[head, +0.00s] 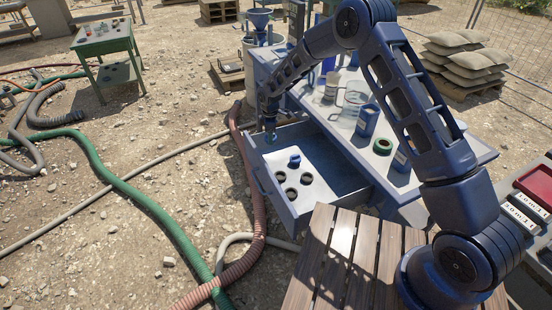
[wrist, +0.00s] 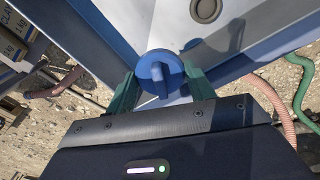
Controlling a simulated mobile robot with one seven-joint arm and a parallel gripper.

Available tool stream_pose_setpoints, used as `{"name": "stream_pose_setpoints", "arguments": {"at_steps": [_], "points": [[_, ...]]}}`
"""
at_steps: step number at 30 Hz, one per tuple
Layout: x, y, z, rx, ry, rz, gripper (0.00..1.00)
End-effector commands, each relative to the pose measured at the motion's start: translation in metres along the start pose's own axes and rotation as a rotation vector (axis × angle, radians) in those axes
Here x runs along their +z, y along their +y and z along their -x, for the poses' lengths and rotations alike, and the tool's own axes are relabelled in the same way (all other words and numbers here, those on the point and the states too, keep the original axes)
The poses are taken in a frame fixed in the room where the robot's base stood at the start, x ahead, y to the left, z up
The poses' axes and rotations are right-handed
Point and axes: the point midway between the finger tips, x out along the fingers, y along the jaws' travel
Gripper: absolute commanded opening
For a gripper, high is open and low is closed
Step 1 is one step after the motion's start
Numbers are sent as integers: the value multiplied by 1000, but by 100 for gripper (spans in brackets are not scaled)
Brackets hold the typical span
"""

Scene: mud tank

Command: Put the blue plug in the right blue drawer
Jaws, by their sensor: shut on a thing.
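The blue plug (wrist: 160,74) is between the two green fingers of my gripper (wrist: 158,90) in the wrist view, with its raised grip bar facing the camera. My gripper (head: 270,132) is shut on it over the far left corner of the open blue drawer (head: 262,182) in the head view. There the held plug is small and partly hidden. The drawer is pulled well out of the blue workbench. Several dark round pieces (head: 292,193) and one blue round piece (head: 294,160) lie on its pale floor.
The bench top (head: 425,165) carries a blue can (head: 367,121), a green ring (head: 382,146) and bottles. A slatted wooden surface (head: 345,255) stands in front. Hoses (head: 130,185) cross the ground at left. A green table (head: 104,38) stands far left.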

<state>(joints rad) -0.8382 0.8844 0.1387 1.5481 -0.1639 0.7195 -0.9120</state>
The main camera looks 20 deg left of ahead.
Motion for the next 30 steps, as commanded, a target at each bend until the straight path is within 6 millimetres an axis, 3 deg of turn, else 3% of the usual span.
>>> {"name": "stream_pose_setpoints", "arguments": {"at_steps": [10,20,30], "points": [[0,-1,-72,-2,-1,0,31],[0,0,-95,0,0,0,31],[0,0,-132,-1,0,0,31]]}}
